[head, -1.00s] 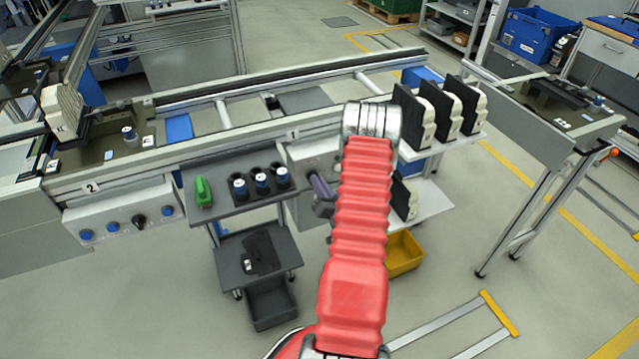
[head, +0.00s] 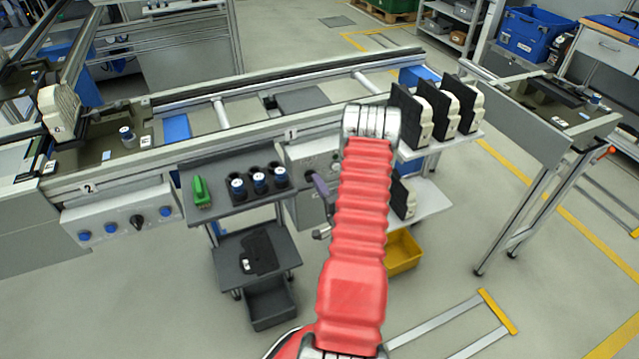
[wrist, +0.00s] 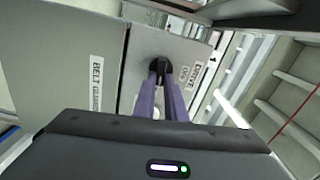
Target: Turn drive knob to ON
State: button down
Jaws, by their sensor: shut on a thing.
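The drive knob (wrist: 161,66) is black and sits on a grey panel in the wrist view, beside a white label reading DRIVE (wrist: 192,75). My gripper (wrist: 165,78) has two purple fingers, one on each side of the knob, shut on it. In the head view my gripper (head: 319,184) reaches the grey control box (head: 300,156) below the sign "1". My red arm hides part of that box. The fingers cover part of the knob, and its exact pointer position cannot be read.
A BELT GUARD label (wrist: 97,82) is on the panel left of the knob. Black-and-white parts (head: 440,108) stand on a shelf to the right. A yellow bin (head: 403,252) is below.

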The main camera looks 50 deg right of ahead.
jog(key=shift+s+d+f+m, duration=0.15)
jog(key=shift+s+d+m, duration=0.05)
jog(key=shift+m, duration=0.5)
jog(key=shift+f, duration=0.1)
